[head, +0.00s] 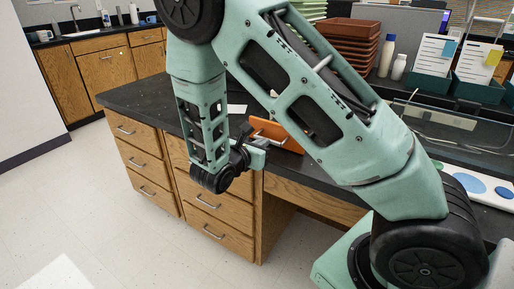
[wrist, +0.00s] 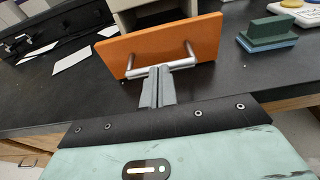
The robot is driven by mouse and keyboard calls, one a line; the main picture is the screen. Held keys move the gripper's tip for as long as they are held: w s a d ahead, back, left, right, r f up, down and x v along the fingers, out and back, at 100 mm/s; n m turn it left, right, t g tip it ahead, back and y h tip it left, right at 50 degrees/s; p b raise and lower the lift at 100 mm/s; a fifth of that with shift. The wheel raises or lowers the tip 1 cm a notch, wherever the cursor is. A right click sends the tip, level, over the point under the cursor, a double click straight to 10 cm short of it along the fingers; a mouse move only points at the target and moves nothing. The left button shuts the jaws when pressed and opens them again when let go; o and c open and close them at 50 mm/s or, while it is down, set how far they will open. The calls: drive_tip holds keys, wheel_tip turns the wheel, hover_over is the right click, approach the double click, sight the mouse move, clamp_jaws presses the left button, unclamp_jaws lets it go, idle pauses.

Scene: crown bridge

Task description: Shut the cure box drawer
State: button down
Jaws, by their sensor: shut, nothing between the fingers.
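The cure box (wrist: 128,18) is a pale grey-beige box on the black bench, cut off by the top edge of the wrist view. Its drawer has an orange front (wrist: 205,38) with a silver bar handle (wrist: 185,63). The front seems to stand out from the box, but how far is hard to tell. In the head view the orange front (head: 291,138) shows partly behind my arm. My gripper (wrist: 157,72) is shut and empty, its fingertips at the middle of the handle bar. I cannot tell whether they touch it.
A green and blue block (wrist: 268,36) lies right of the drawer. White cards (wrist: 72,60) and a dark rack (wrist: 50,30) lie to the left. Brown stacked trays (head: 348,45) stand behind my arm. Wooden bench drawers (head: 215,205) are below, with open floor in front.

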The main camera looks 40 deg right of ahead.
drive_tip(key=x, duration=0.4)
drive_tip(key=r+x, duration=0.1)
drive_tip(key=x, duration=0.3)
drive_tip(key=r+x, duration=0.1)
drive_tip(key=x, duration=0.3)
drive_tip(key=shift+w+d+r, duration=0.1)
drive_tip(key=shift+d+r, duration=0.05)
drive_tip(key=shift+d, duration=0.15)
drive_tip(key=shift+a, duration=0.15)
